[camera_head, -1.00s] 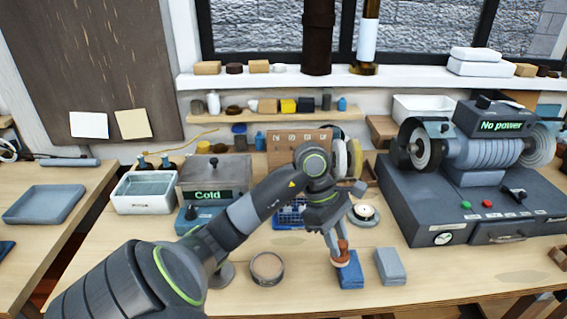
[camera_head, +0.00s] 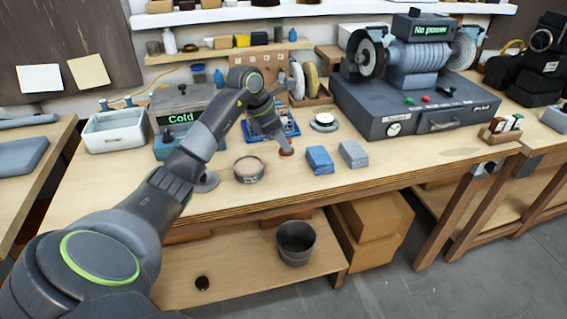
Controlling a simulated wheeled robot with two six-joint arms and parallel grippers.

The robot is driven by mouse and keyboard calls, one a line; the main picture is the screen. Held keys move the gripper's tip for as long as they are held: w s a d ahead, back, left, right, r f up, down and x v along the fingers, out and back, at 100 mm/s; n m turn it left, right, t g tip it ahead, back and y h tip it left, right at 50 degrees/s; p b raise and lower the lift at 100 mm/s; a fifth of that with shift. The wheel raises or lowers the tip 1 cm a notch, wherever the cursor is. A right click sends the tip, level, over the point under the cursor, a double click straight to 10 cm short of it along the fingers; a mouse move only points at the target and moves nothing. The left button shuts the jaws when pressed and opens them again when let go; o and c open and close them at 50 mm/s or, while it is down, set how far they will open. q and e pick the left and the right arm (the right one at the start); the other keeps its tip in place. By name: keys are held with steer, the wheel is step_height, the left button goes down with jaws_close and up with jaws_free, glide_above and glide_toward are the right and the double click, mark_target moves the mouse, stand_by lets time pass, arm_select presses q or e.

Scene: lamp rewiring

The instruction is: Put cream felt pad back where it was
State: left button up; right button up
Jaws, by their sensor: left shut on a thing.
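My left gripper (camera_head: 282,142) points down at the bench, just left of the blue block. It is shut on a small reddish-brown piece (camera_head: 287,153), which is low over or touching the bench top; I cannot tell which. No thing is clearly the cream felt pad. A round tin (camera_head: 248,168) with a tan inside is at front left. My right gripper is not in view.
A blue block (camera_head: 320,159) and a grey-blue block (camera_head: 353,154) lie right of the gripper. A blue tray (camera_head: 271,128) is behind it. The "Cold" unit (camera_head: 183,118) stands left, the "No power" grinder (camera_head: 420,70) right.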

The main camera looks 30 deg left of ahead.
mark_target(282, 157)
arm_select(q)
steer(key=shift+s+f, duration=0.1)
steer(key=shift+f, duration=0.55)
steer(key=shift+d+f, duration=0.1)
steer(key=shift+f, duration=0.55)
step_height(282, 157, down, 3)
steer(key=shift+f+p, duration=0.2)
steer(key=shift+p, duration=0.4)
steer(key=shift+f, duration=0.15)
steer(key=o, duration=1)
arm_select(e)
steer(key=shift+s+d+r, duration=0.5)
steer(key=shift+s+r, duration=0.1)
